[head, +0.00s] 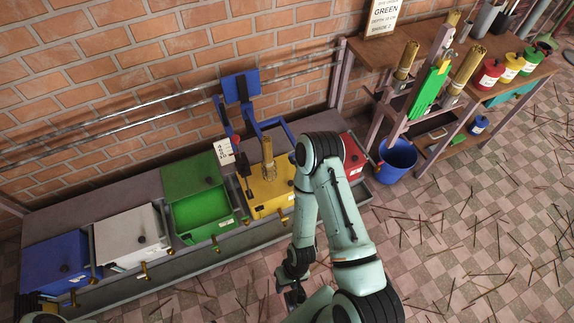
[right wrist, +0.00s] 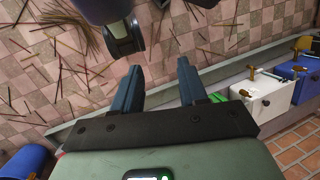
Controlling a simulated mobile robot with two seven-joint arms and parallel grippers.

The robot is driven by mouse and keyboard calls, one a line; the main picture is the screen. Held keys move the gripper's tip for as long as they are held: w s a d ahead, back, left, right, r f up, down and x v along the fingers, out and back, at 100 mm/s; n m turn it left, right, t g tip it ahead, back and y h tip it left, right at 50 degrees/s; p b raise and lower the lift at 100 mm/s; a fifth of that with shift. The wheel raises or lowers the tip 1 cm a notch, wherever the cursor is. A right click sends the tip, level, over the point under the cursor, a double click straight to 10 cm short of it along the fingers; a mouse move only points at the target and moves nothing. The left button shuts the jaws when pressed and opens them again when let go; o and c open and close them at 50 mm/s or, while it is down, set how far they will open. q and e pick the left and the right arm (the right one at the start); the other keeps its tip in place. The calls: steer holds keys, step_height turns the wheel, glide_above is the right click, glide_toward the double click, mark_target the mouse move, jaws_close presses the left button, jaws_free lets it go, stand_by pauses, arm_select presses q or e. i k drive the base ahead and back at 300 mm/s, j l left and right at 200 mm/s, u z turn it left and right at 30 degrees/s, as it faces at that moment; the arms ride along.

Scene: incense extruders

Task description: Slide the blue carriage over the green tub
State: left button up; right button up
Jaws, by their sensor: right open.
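The blue carriage (head: 241,89) stands on the rails at the wall, with its blue frame reaching out above the yellow tub (head: 282,190). A brass cylinder (head: 268,158) hangs there over the yellow tub. The green tub (head: 201,213), left of the yellow one, has its lid raised and its green inside showing; nothing is over it. My right gripper (head: 290,292) is open and empty in front of the trough, low and right of the green tub. Its spread fingers also show in the right wrist view (right wrist: 157,86). My left gripper is not visible.
A white tub (head: 130,238), a blue tub (head: 58,262) and a partly hidden red tub (head: 352,160) share the trough. A blue bucket (head: 397,160) and a wooden workbench (head: 510,72) stand at right. Thin sticks litter the checkered floor. My right arm blocks part of the row.

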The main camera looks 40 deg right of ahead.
mark_target(245, 85)
steer(key=z, duration=1.05)
steer(key=k+l, duration=0.05)
